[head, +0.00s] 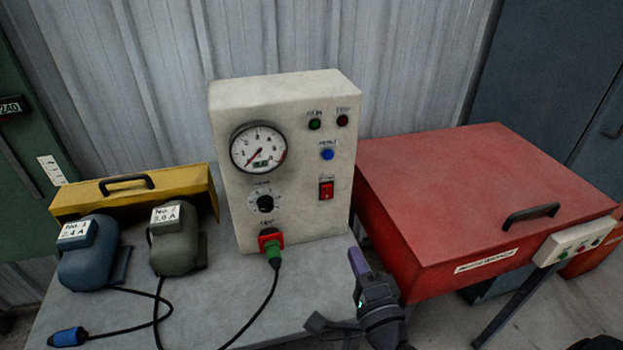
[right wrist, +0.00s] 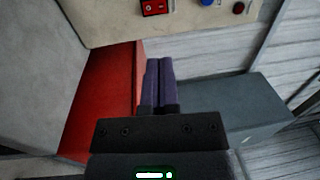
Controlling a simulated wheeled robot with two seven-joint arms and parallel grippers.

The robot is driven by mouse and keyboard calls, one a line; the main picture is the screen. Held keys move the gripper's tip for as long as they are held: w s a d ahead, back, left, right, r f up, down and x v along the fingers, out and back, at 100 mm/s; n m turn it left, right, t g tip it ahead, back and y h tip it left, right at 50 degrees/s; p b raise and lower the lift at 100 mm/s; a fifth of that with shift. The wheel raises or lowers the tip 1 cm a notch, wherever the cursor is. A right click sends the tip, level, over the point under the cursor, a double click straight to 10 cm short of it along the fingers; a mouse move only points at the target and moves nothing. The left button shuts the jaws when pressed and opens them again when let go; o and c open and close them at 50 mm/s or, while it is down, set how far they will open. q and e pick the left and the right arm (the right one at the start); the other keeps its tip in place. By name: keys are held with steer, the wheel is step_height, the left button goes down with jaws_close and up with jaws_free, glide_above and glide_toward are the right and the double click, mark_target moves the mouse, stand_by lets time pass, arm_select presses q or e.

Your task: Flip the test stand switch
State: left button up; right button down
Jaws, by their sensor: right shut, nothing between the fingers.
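The test stand (head: 225,110) is an upright cream box on the grey table. Its switch (head: 326,190) is a small red rocker low on the right of the front panel. The switch also shows at the top edge of the right wrist view (right wrist: 154,7). My right gripper (head: 358,262) is below and to the right of the switch, in front of the stand and apart from it. Its purple fingers (right wrist: 159,85) are together with nothing between them. My left gripper is not in view.
A red lidded box (head: 470,200) with a black handle stands right of the stand. Two motors, blue (head: 88,262) and olive (head: 178,245), and a yellow case (head: 190,185) are at left. A green plug (head: 273,252) with a black cable hangs from the panel. Bare table (head: 310,275) lies in front.

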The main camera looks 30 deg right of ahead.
glide_toward(328, 188)
steer(key=x, duration=0.6)
steer(key=shift+w+b, duration=0.3)
steer(key=shift+w, duration=0.1)
steer(key=shift+w+d, duration=0.1)
steer(key=shift+w, duration=0.25)
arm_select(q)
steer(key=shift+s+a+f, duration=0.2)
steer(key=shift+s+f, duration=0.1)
